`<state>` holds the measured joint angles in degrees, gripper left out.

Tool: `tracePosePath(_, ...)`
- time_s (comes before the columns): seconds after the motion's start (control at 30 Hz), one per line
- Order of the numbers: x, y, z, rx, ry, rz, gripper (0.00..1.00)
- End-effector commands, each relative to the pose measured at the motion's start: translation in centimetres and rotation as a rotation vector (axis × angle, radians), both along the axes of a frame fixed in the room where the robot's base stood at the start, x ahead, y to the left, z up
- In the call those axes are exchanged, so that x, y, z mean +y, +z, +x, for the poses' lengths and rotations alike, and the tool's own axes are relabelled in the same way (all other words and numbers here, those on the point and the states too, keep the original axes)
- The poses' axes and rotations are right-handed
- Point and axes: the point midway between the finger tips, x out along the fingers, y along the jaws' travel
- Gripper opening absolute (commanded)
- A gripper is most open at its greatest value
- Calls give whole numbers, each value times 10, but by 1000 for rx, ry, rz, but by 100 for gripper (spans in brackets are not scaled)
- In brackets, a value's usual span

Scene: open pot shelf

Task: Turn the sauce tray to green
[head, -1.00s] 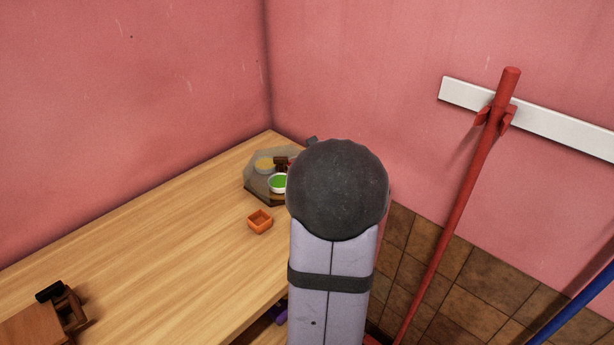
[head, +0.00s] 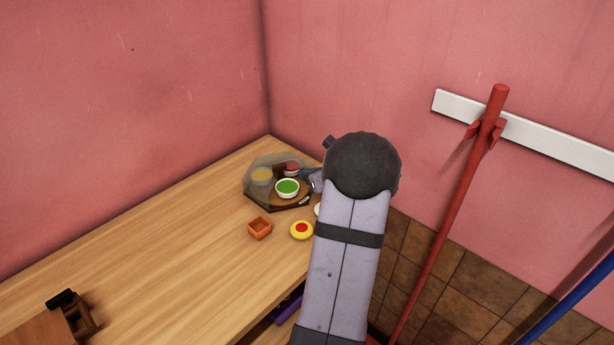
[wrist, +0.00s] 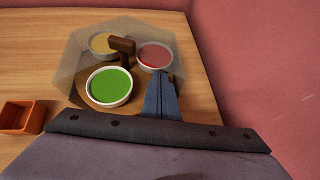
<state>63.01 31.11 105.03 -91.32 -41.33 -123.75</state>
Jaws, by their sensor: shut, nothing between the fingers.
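The sauce tray is a round wooden turntable (head: 306,187) with three white bowls, partly under a clear faceted cover (wrist: 75,50). The green sauce bowl (head: 287,188) is at the front, outside the tinted part of the cover; it also shows in the wrist view (wrist: 109,87). The red sauce bowl (wrist: 155,57) is at the back right, and the tan sauce bowl (wrist: 103,44) is at the back left, behind the cover. A brown handle (wrist: 122,45) stands between them. My gripper (wrist: 160,82) is shut and empty at the tray's right side, in front of the red bowl; contact is unclear.
An orange square dish (head: 259,228) and a yellow round piece with a red centre (head: 302,230) are on the wooden counter (head: 170,255) in front of the tray. Pink walls meet close behind it. A brown wooden object (head: 70,315) is at the lower left. The counter's middle is clear.

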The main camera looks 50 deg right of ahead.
Motion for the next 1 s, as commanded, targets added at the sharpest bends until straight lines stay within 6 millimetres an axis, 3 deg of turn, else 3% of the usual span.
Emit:
tracePosePath(0.53,0,6,-7,0,-3,-1,0)
tracePosePath(1.0,2,45,-65,0,-4,-1,0)
